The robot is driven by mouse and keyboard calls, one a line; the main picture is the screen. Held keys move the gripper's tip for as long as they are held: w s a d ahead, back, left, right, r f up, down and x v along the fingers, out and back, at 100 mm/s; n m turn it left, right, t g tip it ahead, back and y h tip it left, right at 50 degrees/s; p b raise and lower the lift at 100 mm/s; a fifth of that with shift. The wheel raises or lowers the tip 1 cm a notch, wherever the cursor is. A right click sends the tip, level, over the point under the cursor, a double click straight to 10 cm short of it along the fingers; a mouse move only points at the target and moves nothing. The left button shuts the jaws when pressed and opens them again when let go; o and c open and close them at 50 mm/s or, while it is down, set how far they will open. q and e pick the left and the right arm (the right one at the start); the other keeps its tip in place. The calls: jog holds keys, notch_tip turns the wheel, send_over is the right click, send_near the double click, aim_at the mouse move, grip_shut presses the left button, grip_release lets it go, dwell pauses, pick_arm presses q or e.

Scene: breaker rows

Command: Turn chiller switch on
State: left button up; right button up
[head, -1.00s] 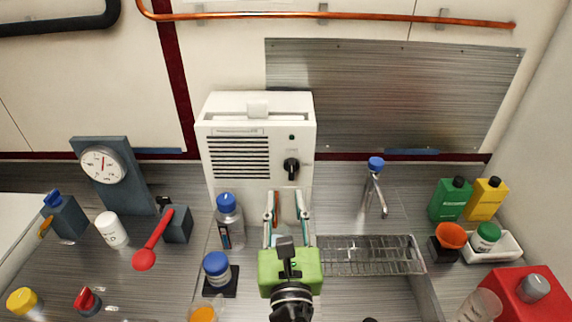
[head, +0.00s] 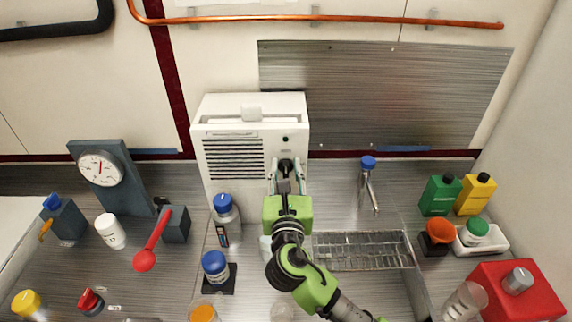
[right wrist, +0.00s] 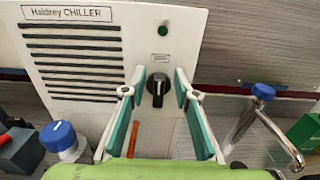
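The chiller (head: 215,112) is a white box with dark vent slots, standing against the back wall. In the right wrist view its label reads "Haldrey CHILLER" (right wrist: 68,13). Its switch is a black rotary knob (right wrist: 158,88), with the grip and pale mark running roughly up and down. The knob also shows in the head view (head: 287,165), partly covered by my gripper. A dark green lamp (right wrist: 163,31) sits above it. My right gripper (right wrist: 160,80) is open, with its fingertips on either side of the knob. I cannot tell whether they touch it. My left gripper is not in view.
A blue-capped bottle (head: 224,210) and a blue-lidded jar (head: 215,267) stand left of my right arm. A tap (head: 369,185) and a wire rack (head: 362,250) lie to its right. A dial gauge (head: 101,168) stands at left.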

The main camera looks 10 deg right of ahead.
jog(key=shift+w, duration=0.25)
grip_shut()
